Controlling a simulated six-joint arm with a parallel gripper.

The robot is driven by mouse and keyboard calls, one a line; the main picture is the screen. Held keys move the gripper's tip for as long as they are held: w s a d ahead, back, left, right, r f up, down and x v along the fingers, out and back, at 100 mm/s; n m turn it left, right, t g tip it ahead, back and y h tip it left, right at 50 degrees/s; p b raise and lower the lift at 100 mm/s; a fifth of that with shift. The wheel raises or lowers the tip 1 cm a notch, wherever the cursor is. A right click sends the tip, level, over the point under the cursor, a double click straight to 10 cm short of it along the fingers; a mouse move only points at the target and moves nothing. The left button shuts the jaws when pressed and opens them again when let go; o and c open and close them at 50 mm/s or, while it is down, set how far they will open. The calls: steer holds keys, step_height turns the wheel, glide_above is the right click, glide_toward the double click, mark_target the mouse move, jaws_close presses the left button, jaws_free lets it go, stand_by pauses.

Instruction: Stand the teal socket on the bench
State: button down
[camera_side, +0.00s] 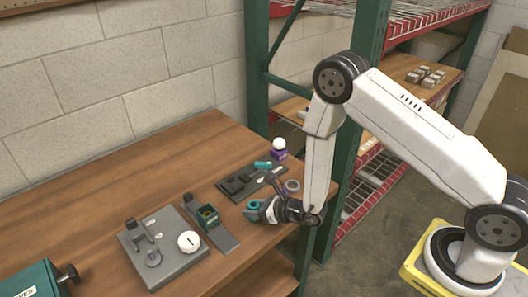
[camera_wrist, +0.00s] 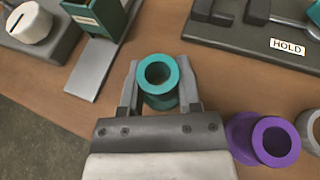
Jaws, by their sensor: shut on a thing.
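The teal socket (camera_wrist: 158,82) is a short round tube between the two fingers of my gripper (camera_wrist: 160,90) in the wrist view. The fingers are shut on its sides. Its open end faces the wrist camera. In the side view my gripper (camera_side: 263,208) is low over the front right part of the bench (camera_side: 180,160), with the teal socket (camera_side: 254,204) at its fingertips. I cannot tell whether the socket's underside touches the bench.
A grey ring (camera_side: 292,185) lies beyond. A dark fixture marked HOLD (camera_wrist: 288,46) is behind. A green box on a grey strip (camera_side: 208,215) and a grey board (camera_side: 160,255) are left. The bench's front edge is near.

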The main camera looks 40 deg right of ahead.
steer(key=shift+f, duration=0.15)
steer(key=shift+c, duration=1.5)
jaws_free()
steer(key=shift+r, duration=0.2)
steer(key=v, duration=1.2)
steer(key=shift+a, duration=0.15)
